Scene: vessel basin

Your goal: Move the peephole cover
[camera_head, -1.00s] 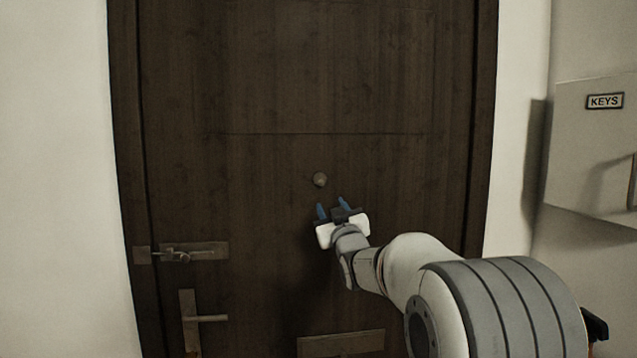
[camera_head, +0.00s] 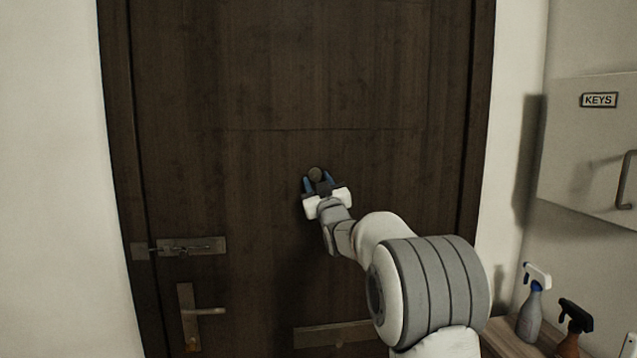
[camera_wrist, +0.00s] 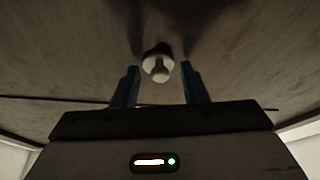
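The peephole cover (camera_head: 315,174) is a small round piece on the dark wooden door (camera_head: 260,90), a little above the door's middle. In the wrist view the peephole cover (camera_wrist: 158,66) shows as a pale disc with a small knob-like part. My gripper (camera_head: 318,182) is at the door just below the cover, its two blue fingers reaching up toward it. In the wrist view my gripper (camera_wrist: 158,75) is open, with one finger on each side of the cover and visible gaps between. I cannot tell how far the fingertips are from the door.
A latch (camera_head: 192,246) and a lever handle (camera_head: 190,314) are on the door's left side, and a mail slot plate (camera_head: 338,333) is low down. A key cabinet (camera_head: 592,145) hangs at right. Spray bottles (camera_head: 532,305) stand on a wooden surface at lower right.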

